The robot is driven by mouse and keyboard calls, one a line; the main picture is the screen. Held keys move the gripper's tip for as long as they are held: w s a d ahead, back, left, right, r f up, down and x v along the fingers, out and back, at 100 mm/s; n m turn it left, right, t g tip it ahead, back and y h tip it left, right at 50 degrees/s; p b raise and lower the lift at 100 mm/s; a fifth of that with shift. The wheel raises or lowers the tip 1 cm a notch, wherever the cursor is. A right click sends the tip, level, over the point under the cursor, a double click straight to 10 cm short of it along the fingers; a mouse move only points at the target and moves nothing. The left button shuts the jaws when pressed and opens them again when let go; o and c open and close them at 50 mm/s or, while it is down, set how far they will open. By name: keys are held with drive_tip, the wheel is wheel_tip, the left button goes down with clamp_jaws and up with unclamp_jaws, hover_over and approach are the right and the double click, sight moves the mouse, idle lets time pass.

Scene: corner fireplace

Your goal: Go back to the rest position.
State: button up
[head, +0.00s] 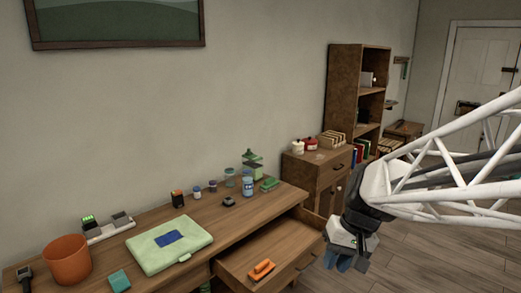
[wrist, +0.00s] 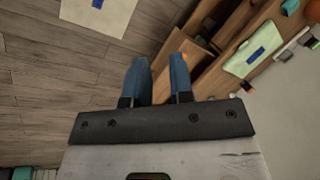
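My gripper (head: 347,257) hangs at the right of the head view, beside the open drawer (head: 291,250) of the desk and above the floor. In the wrist view its two blue fingers stand apart with nothing between them (wrist: 158,75). The drawer also shows just past the fingers in the wrist view. An orange object (head: 262,269) lies inside the drawer.
The desk (head: 233,221) holds a green case (head: 165,244), an orange pot (head: 67,260), and several small jars and blocks. A wooden cabinet (head: 313,178) and a shelf (head: 343,95) stand behind. The wooden floor (head: 404,262) on the right is clear.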

drive_tip(key=s+d+r+t+h, duration=0.1)
drive_tip(key=s, duration=0.6)
drive_tip(key=s+d+r+t+h, duration=0.1)
drive_tip(key=s+h, duration=0.1)
drive_tip(key=s, duration=0.4)
drive_tip(key=shift+s+r+t+h, duration=0.25)
drive_tip(key=shift+s+t+h, duration=0.05)
drive_tip(key=shift+s, duration=0.1)
